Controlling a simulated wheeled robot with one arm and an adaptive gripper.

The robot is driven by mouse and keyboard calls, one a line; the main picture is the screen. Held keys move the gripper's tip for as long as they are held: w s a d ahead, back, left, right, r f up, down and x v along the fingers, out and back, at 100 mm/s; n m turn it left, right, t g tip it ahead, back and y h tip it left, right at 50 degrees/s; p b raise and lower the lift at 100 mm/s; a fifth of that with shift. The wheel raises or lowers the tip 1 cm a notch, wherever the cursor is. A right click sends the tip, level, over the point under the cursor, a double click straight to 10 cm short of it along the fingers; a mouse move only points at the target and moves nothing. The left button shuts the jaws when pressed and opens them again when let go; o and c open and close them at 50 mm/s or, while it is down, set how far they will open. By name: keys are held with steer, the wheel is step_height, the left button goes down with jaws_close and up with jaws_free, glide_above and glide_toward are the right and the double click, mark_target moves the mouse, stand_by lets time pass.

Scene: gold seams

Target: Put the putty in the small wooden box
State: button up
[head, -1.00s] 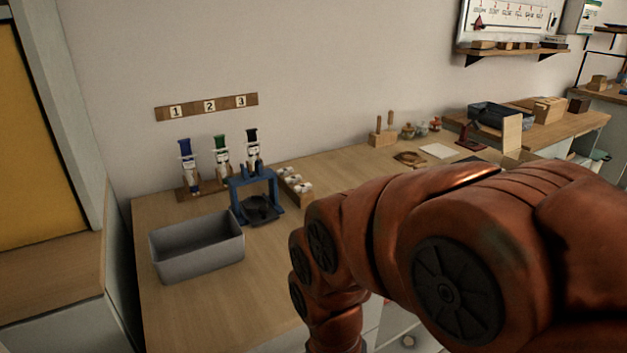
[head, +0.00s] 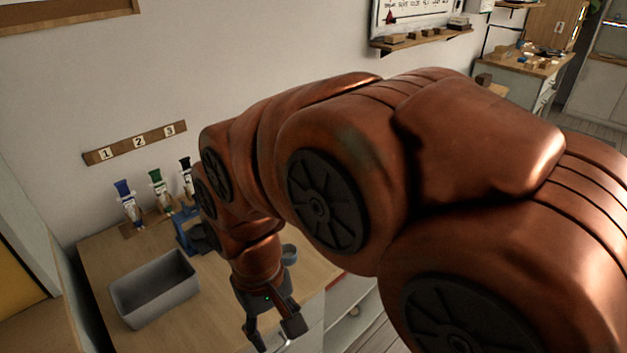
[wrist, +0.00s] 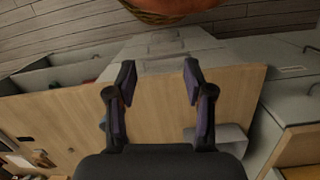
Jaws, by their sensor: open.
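My gripper (head: 274,336) is open and empty, pointing down by the front edge of the workbench (head: 105,262). In the wrist view its two dark fingers (wrist: 158,75) stand apart with nothing between them. I cannot make out any putty for certain. Three upright dispensers with blue (head: 126,200), green (head: 159,187) and black (head: 187,172) tops stand at the back of the bench, left of my arm. I cannot tell which thing, if any, is the small wooden box; my arm hides the right part of the bench.
A grey open bin (head: 155,290) sits on the bench, left of my gripper. A blue stand (head: 186,238) is behind it, partly hidden by my arm. A number strip (head: 135,142) is on the wall. A wall shelf (head: 425,40) holds small wooden blocks. Bare bench lies around the bin.

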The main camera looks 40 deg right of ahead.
steer(key=w+d+r+m+p, duration=0.1)
steer(key=w+d+r+m, duration=0.3)
steer(key=w+d, duration=0.55)
steer(key=w+d+r+m+p, duration=0.15)
steer(key=w+d+m, duration=0.45)
steer(key=w, duration=0.7)
steer(key=w+d+f+m, duration=0.3)
steer(key=w+d+f, duration=0.1)
steer(key=d, duration=0.5)
steer(key=w+d+f+m+t, duration=0.1)
steer(key=w+d+f+m, duration=0.3)
steer(key=d, duration=0.5)
steer(key=w+d+f+m+b, duration=0.1)
steer(key=w+d+f+m, duration=0.2)
steer(key=d, duration=0.6)
steer(key=shift+w+d+f+m+t, duration=0.15)
steer(key=shift+w+f+m+t, duration=0.25)
steer(key=shift+w+f, duration=0.2)
steer(key=shift+s+d+f, duration=0.1)
steer(key=shift+d+f, duration=0.25)
steer(key=shift+f, duration=0.45)
steer(key=shift+f+p, duration=1.45)
steer(key=shift+f, duration=2)
